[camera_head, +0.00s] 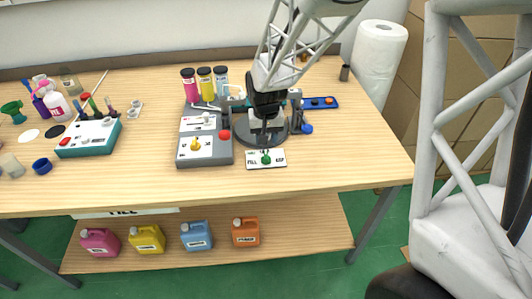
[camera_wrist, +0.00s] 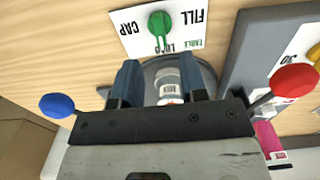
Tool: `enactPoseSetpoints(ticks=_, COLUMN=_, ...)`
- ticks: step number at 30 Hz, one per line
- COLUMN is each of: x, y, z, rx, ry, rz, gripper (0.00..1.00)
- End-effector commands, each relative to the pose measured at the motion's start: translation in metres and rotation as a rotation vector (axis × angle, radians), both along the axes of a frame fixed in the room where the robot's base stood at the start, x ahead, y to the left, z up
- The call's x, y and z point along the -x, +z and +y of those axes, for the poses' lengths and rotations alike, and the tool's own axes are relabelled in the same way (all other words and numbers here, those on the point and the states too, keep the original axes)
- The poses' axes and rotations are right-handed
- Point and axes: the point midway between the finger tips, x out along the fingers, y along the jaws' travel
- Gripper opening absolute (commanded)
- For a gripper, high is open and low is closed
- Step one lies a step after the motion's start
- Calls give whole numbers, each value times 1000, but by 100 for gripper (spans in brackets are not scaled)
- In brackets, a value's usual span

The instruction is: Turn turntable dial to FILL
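The turntable dial is a green knob (camera_head: 266,157) on a white label plate (camera_head: 280,160) at the front of the turntable (camera_head: 240,130). In the wrist view the knob (camera_wrist: 160,24) sits on the plate, which appears upside down with CAP, LOAD and FILL. Its pointer appears directed toward LOAD. My gripper (camera_head: 265,122) is above the turntable, behind the dial. In the wrist view my gripper (camera_wrist: 162,72) has its fingers apart, not touching the dial. A small clear bottle (camera_wrist: 168,80) shows between them; I cannot tell any contact.
A blue ball (camera_head: 307,128) is at the right. Pink, yellow and blue cylinders stand behind. The table in front of the dial is clear.

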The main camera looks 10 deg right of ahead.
Motion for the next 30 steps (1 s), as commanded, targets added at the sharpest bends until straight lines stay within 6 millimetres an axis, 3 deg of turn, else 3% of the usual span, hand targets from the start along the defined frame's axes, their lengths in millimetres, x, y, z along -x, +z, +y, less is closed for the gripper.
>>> enactPoseSetpoints(ticks=18, x=0, y=-63, z=0, rx=0, ry=0, rz=2, gripper=39)
enactPoseSetpoints(ticks=30, x=0, y=-70, z=0, rx=0, ry=0, rz=0, gripper=39)
